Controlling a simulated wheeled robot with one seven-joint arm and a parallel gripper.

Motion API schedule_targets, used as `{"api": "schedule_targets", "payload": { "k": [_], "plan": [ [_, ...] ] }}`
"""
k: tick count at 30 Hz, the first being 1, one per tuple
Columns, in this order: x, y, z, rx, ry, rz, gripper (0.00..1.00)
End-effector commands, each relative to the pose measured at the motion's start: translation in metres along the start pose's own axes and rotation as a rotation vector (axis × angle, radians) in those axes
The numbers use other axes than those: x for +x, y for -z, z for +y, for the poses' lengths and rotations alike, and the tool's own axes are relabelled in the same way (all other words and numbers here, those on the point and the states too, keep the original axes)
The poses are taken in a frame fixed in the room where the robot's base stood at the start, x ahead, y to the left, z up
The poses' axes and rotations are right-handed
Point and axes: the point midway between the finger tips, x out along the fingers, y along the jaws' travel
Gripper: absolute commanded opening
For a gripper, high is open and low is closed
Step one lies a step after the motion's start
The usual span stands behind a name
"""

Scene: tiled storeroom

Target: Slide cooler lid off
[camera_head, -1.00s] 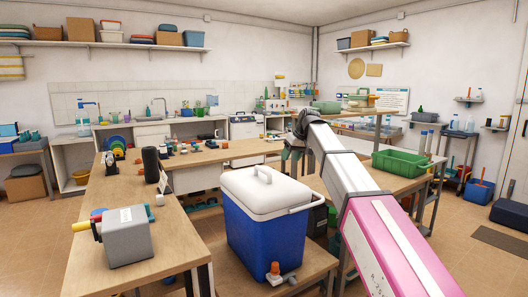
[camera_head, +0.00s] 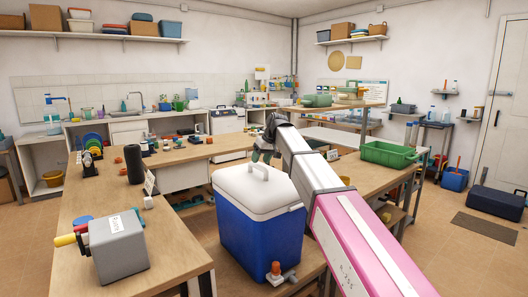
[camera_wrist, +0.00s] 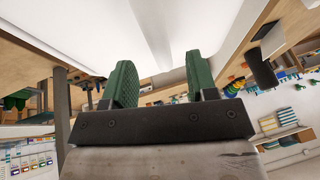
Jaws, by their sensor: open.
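The cooler (camera_head: 250,232) has a blue body and a white lid (camera_head: 240,193) with a raised handle (camera_head: 258,172) on top. The lid sits on the body in the body view. A white carry bar runs along its right side, and an orange-topped spigot (camera_head: 276,270) is low in front. My gripper (camera_head: 262,156) is open, behind and above the lid's far edge; my arm partly hides that area. In the wrist view the two green fingers (camera_wrist: 162,82) are apart with nothing between them. A large white surface, probably the lid, fills the upper middle there.
The wooden workbench (camera_head: 175,235) on the left holds a grey box (camera_head: 118,250) with a yellow handle and a dark cylinder (camera_head: 134,164). A green crate (camera_head: 390,154) stands on the table to the right.

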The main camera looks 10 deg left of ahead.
Motion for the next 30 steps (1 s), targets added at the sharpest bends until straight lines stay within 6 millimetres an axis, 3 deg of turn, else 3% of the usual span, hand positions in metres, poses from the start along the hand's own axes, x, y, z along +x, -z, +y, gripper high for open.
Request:
{"api": "schedule_targets", "payload": {
  "k": [3,9,22,23,27,30],
  "plan": [
    [0.020,0.000,-0.001,-0.001,0.001,-0.002,0.53],
    [0.042,0.000,0.000,-0.001,0.000,-0.001,0.53],
    [0.050,0.000,0.000,0.000,0.000,0.001,0.53],
    [0.050,0.000,0.000,0.000,0.000,0.000,0.49],
    [0.050,0.000,0.000,0.000,0.000,0.000,0.04],
    [0.050,0.001,0.000,0.000,0.000,0.001,0.00]
  ]
}}
